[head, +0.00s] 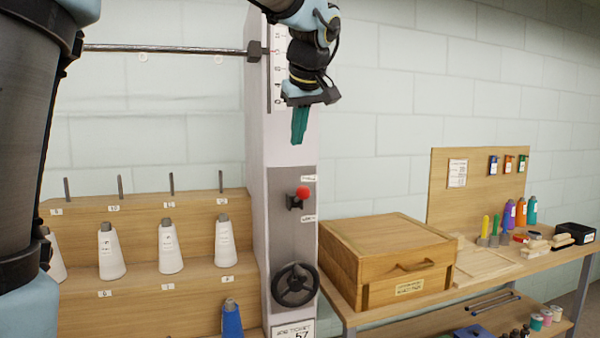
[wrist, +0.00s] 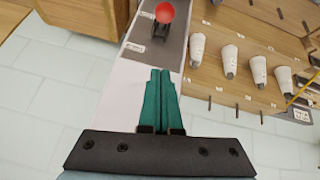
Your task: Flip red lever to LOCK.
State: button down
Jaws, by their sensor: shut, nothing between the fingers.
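The red lever (head: 302,192) is a short dark arm with a red ball knob, mounted on a grey panel (head: 280,230) on the front of a white column. Small white labels sit above and below it, too small to read. In the wrist view the red knob (wrist: 164,13) is at the top, beyond the fingertips. My gripper (head: 299,140) has green fingers, pointing down in front of the column, above the lever and apart from it. In the wrist view my gripper (wrist: 160,72) has its fingers together, with nothing between them.
A black handwheel (head: 295,285) is below the lever. White thread cones (head: 168,248) stand on a wooden rack to the left. A wooden box (head: 385,260) stands right of the column on a workbench. A metal bar (head: 165,48) runs left from the column top.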

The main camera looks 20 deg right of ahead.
aim_at(299, 197)
jog(key=f+p, duration=0.1)
jog(key=f, duration=0.1)
jog(key=w+f+p, duration=0.1)
jog(key=f, duration=0.2)
jog(key=w+d+f+p, duration=0.1)
jog(key=f, duration=0.2)
jog(key=shift+f, duration=0.15)
jog(key=shift+s+d+f, duration=0.15)
jog(key=shift+s+f, duration=0.05)
jog(key=shift+f, duration=0.25)
jog(key=shift+f, duration=0.1)
jog(key=shift+f+b, duration=0.15)
jog(key=shift+b, duration=0.3)
jog(key=shift+s+t+b, duration=0.15)
jog(key=shift+t+b, duration=0.25)
jog(key=shift+b, duration=0.4)
